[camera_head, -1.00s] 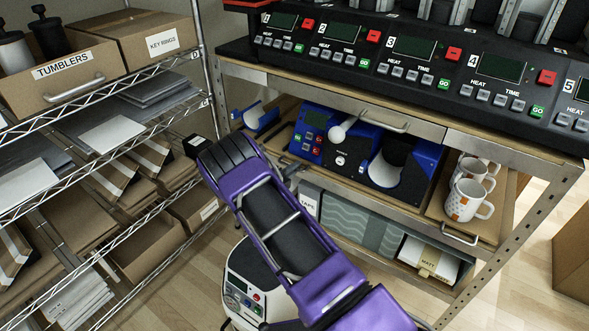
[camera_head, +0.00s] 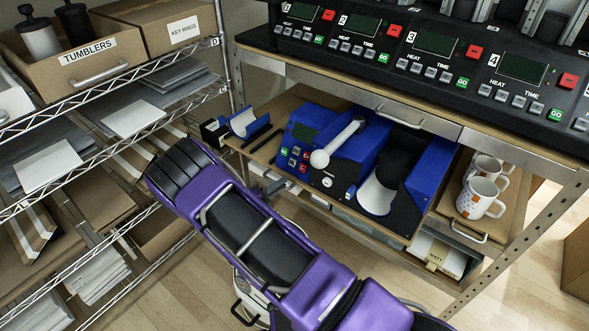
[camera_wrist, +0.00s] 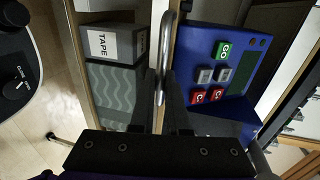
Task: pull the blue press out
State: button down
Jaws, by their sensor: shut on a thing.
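The blue press (camera_head: 362,152) stands on a pull-out board (camera_head: 398,238) below the metal counter, and the board juts out past the lower shelf. It has a white ball-ended lever, a dark screen and a curved pad. In the wrist view the press panel (camera_wrist: 215,62) with its buttons is right of a metal bar handle (camera_wrist: 161,62). My gripper (camera_wrist: 163,103) is shut on this handle, one finger on each side. In the head view my gripper (camera_head: 270,187) is at the board's front left, partly behind my purple arm, and the handle is hidden there.
White mugs (camera_head: 482,197) stand on another board at the right. A counter with numbered controllers (camera_head: 435,45) hangs above. A wire shelf (camera_head: 110,120) with cardboard boxes is close at left. A grey TAPE box (camera_wrist: 112,45) is below.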

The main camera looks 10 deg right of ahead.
jog(key=f+v, duration=0.2)
jog(key=v, duration=0.8)
jog(key=f+v, duration=0.2)
jog(key=v, duration=0.8)
jog(key=shift+s+a, duration=0.25)
jog(key=shift+a, duration=0.15)
jog(key=c, duration=0.9)
grip_release()
jog(key=shift+w+d+f, duration=0.1)
jog(key=v, duration=1.7)
